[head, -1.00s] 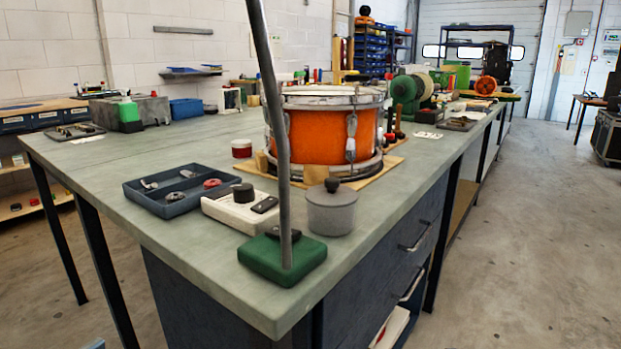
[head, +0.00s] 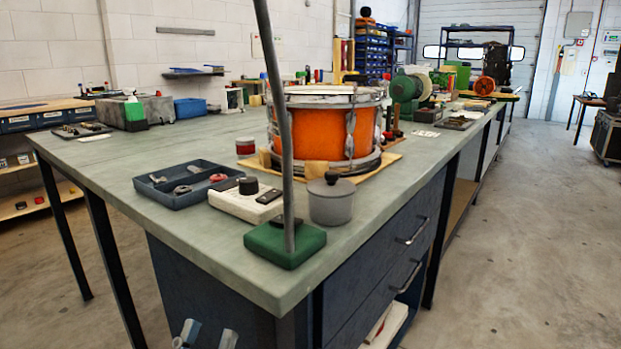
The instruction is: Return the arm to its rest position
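My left gripper (head: 207,336) shows only at the bottom edge of the head view, in front of the bench's end panel and below the bench top. Its two grey fingertips stand apart with nothing visible between them, so it is open. The rest of that gripper and its arm are cut off by the picture's edge. My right gripper and arm are not in view.
The bench top (head: 110,170) has a near corner above the gripper. A green block (head: 262,247) carries a tall grey rod there. A blue-grey tray (head: 165,196), white box (head: 235,205), lidded grey pot (head: 332,206) and orange drum (head: 318,132) stand behind. Open floor lies right.

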